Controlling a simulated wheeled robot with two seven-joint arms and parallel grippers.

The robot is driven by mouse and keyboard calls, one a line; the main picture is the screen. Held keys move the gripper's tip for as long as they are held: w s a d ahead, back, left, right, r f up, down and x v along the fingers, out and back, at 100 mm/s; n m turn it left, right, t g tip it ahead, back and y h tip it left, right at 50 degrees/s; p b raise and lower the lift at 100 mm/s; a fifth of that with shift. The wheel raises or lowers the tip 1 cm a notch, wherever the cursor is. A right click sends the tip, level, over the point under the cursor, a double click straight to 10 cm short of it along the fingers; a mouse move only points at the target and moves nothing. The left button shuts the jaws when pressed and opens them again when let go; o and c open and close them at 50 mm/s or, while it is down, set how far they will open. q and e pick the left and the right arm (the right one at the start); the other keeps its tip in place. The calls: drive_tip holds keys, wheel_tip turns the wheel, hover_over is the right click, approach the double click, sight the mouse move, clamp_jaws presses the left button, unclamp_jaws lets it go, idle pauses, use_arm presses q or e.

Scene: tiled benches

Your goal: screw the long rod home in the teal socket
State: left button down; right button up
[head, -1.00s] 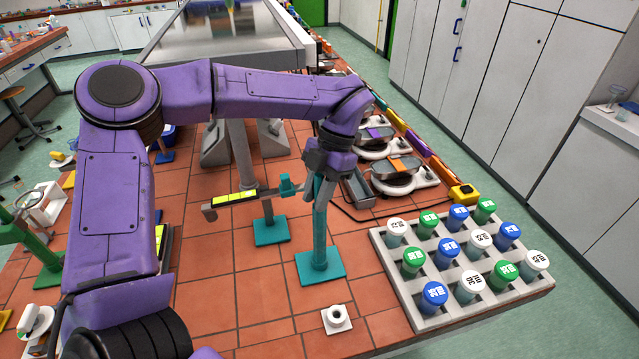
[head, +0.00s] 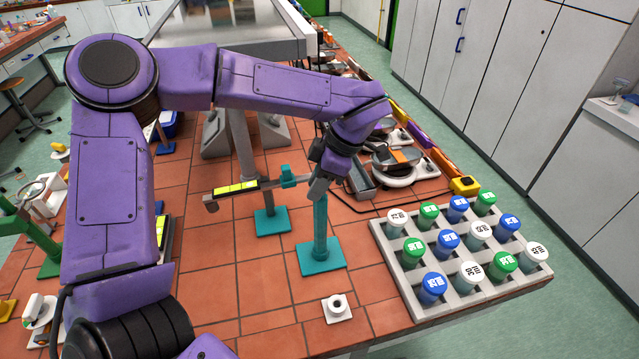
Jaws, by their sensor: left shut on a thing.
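The long rod (head: 320,215) is teal and stands upright at the middle of the bench. Its lower end is in the collar of the teal socket (head: 321,257), which has a square base plate flat on the tiles. I cannot tell how deep the thread sits. My left gripper (head: 321,187) comes down from the upper right and is shut on the rod's upper end. The fingers and wrist hide the rod's top. My right gripper is not in view.
Left of the rod, a second teal-based stand (head: 271,220) bears a level bar (head: 237,188) with a yellow strip, close to my gripper. A grey rack (head: 407,278) of capped vials stands right.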

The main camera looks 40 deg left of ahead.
use_arm(q)
drive_tip(key=m+t, duration=0.1)
drive_tip(key=m, duration=0.2)
drive_tip(key=m+t, duration=0.1)
drive_tip(key=m, duration=0.2)
drive_tip(key=shift+w+a+y, duration=0.1)
drive_tip(key=shift+w+y, duration=0.05)
drive_tip(key=shift+y, duration=0.15)
drive_tip(key=m+t, duration=0.1)
drive_tip(key=m, duration=0.2)
drive_tip(key=shift+w+t, duration=0.1)
drive_tip(key=shift+t, duration=0.2)
drive_tip(key=c, duration=1.7)
unclamp_jaws()
drive_tip(key=shift+m, duration=0.3)
clamp_jaws()
drive_tip(key=m+t, duration=0.1)
drive_tip(key=m, duration=0.2)
drive_tip(key=shift+w+m+h, duration=0.1)
drive_tip(key=shift+m+h, duration=0.3)
drive_tip(key=o, duration=0.9)
unclamp_jaws()
drive_tip(key=shift+w+a+f, duration=0.1)
drive_tip(key=shift+a, duration=0.1)
drive_tip(key=b+v, duration=0.1)
drive_tip(key=v, duration=0.9)
drive_tip(key=shift+s+r+b, duration=0.2)
drive_tip(key=shift+s+b, duration=0.05)
drive_tip(key=shift+b, duration=0.15)
